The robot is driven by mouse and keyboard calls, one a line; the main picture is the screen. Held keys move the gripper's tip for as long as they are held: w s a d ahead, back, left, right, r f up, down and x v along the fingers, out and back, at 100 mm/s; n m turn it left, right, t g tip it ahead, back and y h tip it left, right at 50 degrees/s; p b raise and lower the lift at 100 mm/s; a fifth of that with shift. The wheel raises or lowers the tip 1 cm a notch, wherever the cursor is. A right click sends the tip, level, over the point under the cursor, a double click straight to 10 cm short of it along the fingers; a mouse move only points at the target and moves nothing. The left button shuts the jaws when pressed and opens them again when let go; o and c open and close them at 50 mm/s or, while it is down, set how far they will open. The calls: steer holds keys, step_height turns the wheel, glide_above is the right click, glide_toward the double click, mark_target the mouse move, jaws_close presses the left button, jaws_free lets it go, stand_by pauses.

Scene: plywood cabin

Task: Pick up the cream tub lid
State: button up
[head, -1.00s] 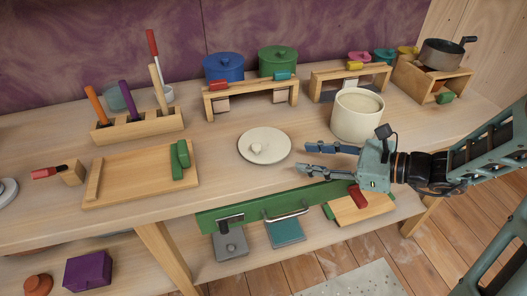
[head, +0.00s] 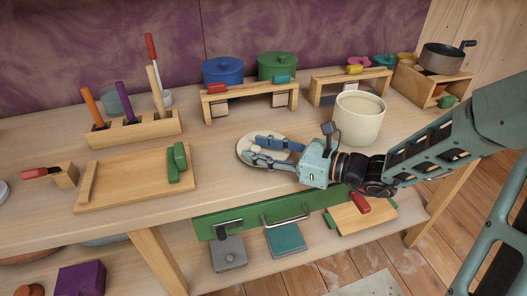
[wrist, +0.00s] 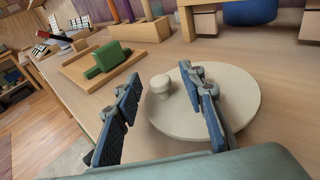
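The cream tub lid (head: 245,141) lies flat on the tabletop, a round disc with a knob. The lid fills the right of the wrist view (wrist: 238,92), and its knob (wrist: 160,86) shows between my two fingers there, slightly beyond the fingertips' middle. My gripper (head: 262,152) is open, low over the lid, with a finger on either side of the knob; it also shows in the wrist view (wrist: 158,85). I see no contact with the knob. In the head view the fingers hide part of the lid. The open cream tub (head: 358,122) stands to the right.
A wooden tray (head: 130,185) with a green block (head: 177,163) is at the left. A pen rack (head: 135,130) stands behind it. The tabletop's front edge is close below my gripper.

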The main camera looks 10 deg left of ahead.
steer(key=shift+w+a+f, duration=0.1)
steer(key=shift+w+a, duration=0.05)
steer(key=shift+a, duration=0.5)
jaws_close()
